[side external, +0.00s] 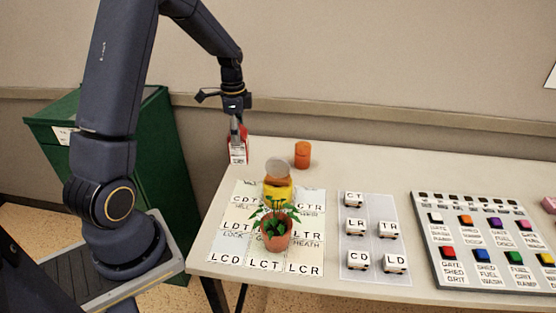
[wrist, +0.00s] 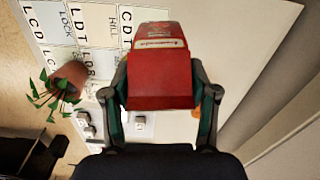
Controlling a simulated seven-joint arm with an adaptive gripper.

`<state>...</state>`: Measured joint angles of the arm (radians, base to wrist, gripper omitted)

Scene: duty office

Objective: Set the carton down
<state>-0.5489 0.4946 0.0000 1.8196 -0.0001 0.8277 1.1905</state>
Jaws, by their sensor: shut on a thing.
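The carton (side external: 238,150) is red with a white lower part and hangs upright at the table's far left corner in the side view. My gripper (side external: 237,128) is shut on it from above. In the wrist view my gripper (wrist: 160,100) has a finger on each side of the carton (wrist: 158,75), whose red face and pale label fill the middle. The table (side external: 350,165) lies below or just beside it. I cannot tell whether the carton's base touches the tabletop.
An orange cylinder (side external: 303,155) stands right of the carton. Lettered blocks (side external: 358,228) and a button panel (side external: 490,240) are further right. A green cabinet (side external: 160,160) stands left.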

